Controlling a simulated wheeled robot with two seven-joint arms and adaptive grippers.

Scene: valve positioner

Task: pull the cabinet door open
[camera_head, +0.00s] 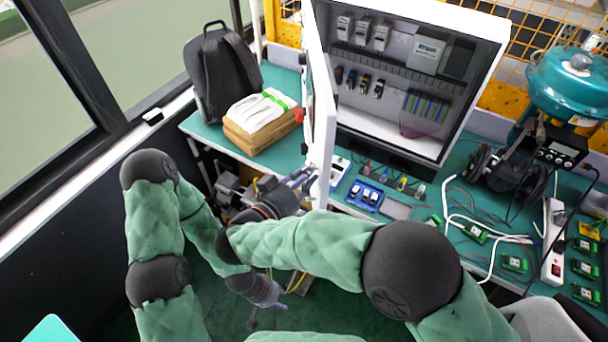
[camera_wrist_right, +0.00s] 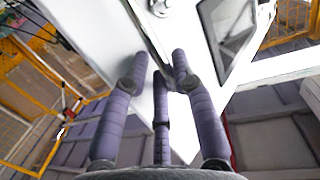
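The white cabinet (camera_head: 462,18) stands on the green bench with its front uncovered, showing its inside. Its white door (camera_head: 322,110) stands swung out on the cabinet's left side, seen nearly edge-on. My right gripper (camera_head: 303,178) is at the door's lower end. In the right wrist view, the white door (camera_wrist_right: 95,30) fills the upper middle, and the purple fingers of my right gripper (camera_wrist_right: 158,72) are spread apart near a grey strip on it. Whether they touch the door I cannot tell. My left gripper (camera_head: 262,308) hangs low, away from the door; its fingers are too small to read.
A black backpack (camera_head: 220,72) and a cardboard box with a white-and-green item (camera_head: 262,118) stand on the bench left of the door. Small modules and cables lie in front of the cabinet. A teal machine (camera_head: 570,85) is at the right.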

